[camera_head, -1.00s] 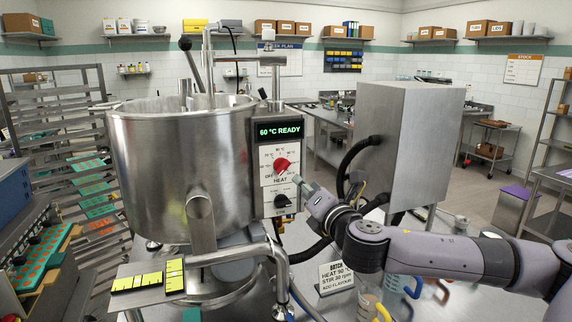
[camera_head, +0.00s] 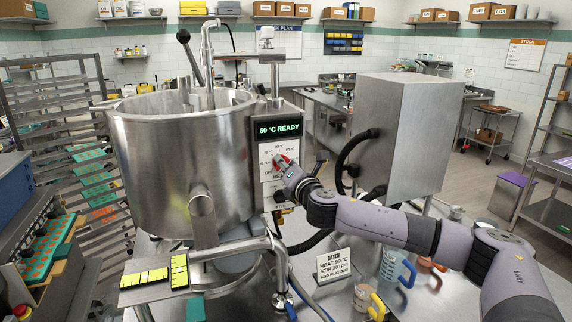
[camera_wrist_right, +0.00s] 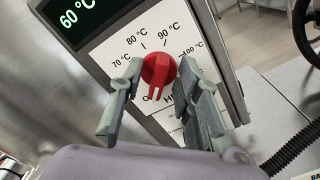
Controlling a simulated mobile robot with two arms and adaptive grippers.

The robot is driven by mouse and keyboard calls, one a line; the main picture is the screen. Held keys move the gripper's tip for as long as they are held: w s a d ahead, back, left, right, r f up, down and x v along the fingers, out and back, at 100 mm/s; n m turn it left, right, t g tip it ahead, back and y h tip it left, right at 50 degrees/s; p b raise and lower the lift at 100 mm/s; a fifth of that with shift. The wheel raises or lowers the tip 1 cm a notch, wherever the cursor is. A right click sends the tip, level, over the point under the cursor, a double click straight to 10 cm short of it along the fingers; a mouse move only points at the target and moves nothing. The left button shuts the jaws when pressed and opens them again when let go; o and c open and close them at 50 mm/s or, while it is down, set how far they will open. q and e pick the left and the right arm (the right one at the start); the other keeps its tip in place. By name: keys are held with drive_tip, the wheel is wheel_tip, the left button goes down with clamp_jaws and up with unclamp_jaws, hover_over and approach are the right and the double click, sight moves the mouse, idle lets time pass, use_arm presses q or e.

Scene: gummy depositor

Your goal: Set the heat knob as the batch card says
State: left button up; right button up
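The red heat knob (camera_wrist_right: 158,70) is on the white dial panel (camera_wrist_right: 112,50) of the steel kettle (camera_head: 180,160). Its white pointer mark points down, toward the partly hidden OFF label. The dial reads 70, 80, 90 and 100 °C. The display (camera_head: 279,129) above reads 60 °C READY. My right gripper (camera_wrist_right: 160,68) has one finger on each side of the knob, apart, with small gaps showing; in the head view it covers part of the knob (camera_head: 281,161). The batch card (camera_head: 334,266) reads HEAT 90 °C, STIR 30 rpm, ADD FLAVOUR. My left gripper is out of view.
A grey steel cabinet (camera_head: 400,135) with black hoses stands right of the panel. A blue-handled jug (camera_head: 397,268) and other cups stand on the table at lower right. A steel pipe (camera_head: 255,245) runs below the panel.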

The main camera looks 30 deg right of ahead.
clamp_jaws()
idle(0.3)
idle(0.5)
